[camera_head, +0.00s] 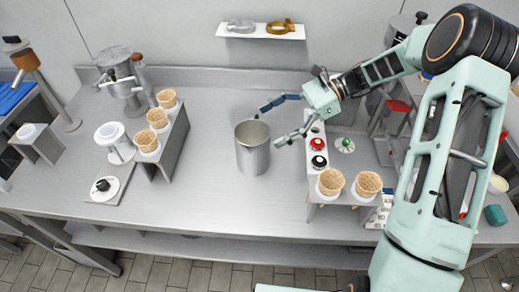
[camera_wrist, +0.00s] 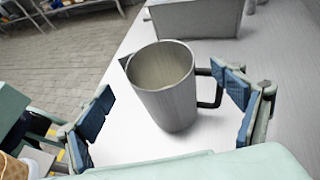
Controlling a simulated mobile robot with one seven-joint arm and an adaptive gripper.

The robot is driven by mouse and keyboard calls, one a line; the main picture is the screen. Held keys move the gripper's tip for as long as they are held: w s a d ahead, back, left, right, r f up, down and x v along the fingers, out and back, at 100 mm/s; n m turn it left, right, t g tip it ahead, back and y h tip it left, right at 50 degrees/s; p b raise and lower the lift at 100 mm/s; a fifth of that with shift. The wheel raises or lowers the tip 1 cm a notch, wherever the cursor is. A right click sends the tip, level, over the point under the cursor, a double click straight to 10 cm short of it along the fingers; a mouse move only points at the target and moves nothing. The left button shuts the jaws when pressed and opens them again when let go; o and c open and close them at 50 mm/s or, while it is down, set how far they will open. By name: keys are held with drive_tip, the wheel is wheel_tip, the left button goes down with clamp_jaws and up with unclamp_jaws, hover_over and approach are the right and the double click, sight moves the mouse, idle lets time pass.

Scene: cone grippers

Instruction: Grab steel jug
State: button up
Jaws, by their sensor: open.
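The steel jug (camera_head: 253,150) is a grey metal vessel standing upright in the middle of the steel counter. My gripper (camera_head: 270,122) is open above and just behind the jug in the head view. In the wrist view the jug (camera_wrist: 168,98) lies between the two blue-padded fingers of my gripper (camera_wrist: 170,112), with its dark handle (camera_wrist: 211,90) toward the right finger. The spout is at the rim's left. Gaps show between the jug's body and the fingers, but I cannot tell whether the handle touches the right finger.
A metal stand with several waffle cones (camera_head: 158,119) is left of the jug. Another stand with two cones (camera_head: 331,182) and a red button (camera_head: 318,144) is at the right. A white shelf (camera_head: 262,32) hangs on the back wall. The counter (camera_head: 215,195) in front of the jug is clear.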

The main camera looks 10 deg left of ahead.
sight(256, 131)
drive_tip(key=p+x, duration=0.1)
drive_tip(key=x, duration=0.9)
drive_tip(key=shift+s+a+r, duration=0.2)
drive_tip(key=shift+a, duration=0.25)
drive_tip(key=shift+y, duration=0.3)
clamp_jaws()
